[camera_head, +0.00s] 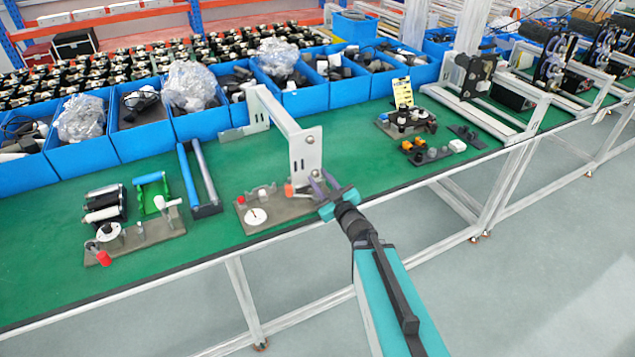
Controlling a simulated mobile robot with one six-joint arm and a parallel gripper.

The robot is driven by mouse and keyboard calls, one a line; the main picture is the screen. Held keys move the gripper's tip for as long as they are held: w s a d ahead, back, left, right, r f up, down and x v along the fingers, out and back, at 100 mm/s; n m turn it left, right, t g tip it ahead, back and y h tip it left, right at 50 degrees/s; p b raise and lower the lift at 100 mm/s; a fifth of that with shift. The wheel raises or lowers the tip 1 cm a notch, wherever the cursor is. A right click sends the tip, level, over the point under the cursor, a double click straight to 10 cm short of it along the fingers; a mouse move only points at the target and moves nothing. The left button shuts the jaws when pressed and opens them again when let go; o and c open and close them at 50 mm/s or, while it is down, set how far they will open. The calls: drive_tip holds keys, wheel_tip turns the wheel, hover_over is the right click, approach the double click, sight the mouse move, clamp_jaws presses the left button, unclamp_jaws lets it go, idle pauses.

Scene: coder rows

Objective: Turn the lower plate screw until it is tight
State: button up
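A white bracket (272,108) stands on the green bench, with an upright end plate (307,153) facing the bench's front edge. A round screw head (310,139) shows on the upper part of the plate. The lower part of the plate is close to my gripper, and a lower screw is too small or hidden to make out clearly. My gripper (319,181) is at the plate's lower right corner, with its two grey-purple fingers pointing toward the plate. I cannot tell whether they touch it or hold anything.
A grey fixture board (245,217) with a white disc and small knobs lies left of my gripper. Another board (150,234) with a red knob lies further left. Blue bins (205,121) line the back. Small boards (385,127) stand to the right. The front bench edge is close.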

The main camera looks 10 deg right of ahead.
drive_tip(key=shift+n+b, duration=0.4)
drive_tip(key=shift+n, duration=0.2)
drive_tip(key=shift+c, duration=0.5)
clamp_jaws()
drive_tip(key=shift+a+p, duration=0.1)
drive_tip(key=shift+p, duration=0.2)
